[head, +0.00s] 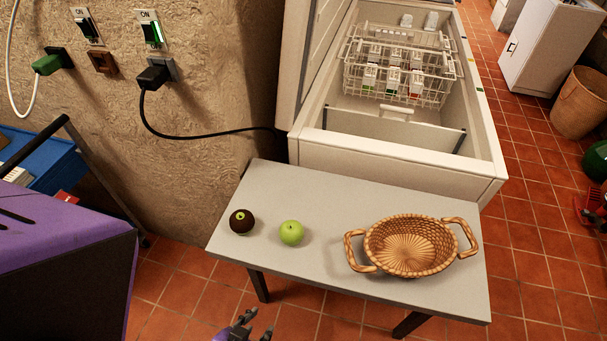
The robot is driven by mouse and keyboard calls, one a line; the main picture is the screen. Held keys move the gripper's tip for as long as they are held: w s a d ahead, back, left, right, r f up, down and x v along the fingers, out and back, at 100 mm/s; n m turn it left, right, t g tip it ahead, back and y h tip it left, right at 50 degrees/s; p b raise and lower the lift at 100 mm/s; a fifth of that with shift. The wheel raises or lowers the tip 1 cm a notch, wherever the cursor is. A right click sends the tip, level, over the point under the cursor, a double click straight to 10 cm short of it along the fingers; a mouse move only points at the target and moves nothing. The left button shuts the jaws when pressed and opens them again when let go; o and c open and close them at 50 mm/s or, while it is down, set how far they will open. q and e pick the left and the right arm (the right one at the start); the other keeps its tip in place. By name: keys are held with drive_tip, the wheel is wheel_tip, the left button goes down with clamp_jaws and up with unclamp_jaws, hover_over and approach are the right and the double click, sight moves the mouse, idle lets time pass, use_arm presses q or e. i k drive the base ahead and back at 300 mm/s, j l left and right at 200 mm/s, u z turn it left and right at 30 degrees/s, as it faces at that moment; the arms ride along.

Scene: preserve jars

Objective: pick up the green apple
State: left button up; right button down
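The green apple (291,233) sits on the grey table (330,283), left of its middle. A dark, almost black-brown round fruit (241,221) with a small green spot on top sits to its left, apart from it. My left gripper (260,323) shows at the bottom edge, in front of the table and below the apple in the picture. Its two fingers are spread and nothing shows between them; the rest of it is cut off by the frame. My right gripper is not in view.
An empty wicker basket (410,246) with two handles stands on the right part of the table. An open white chest freezer (400,165) with wire baskets (400,72) stands behind the table. A black cable (205,136) runs from the wall socket. The tabletop around the apple is clear.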

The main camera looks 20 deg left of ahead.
sight(291, 233)
drive_tip(key=l+z, duration=0.2)
drive_tip(key=u, duration=1.15)
drive_tip(key=i+j, duration=0.05)
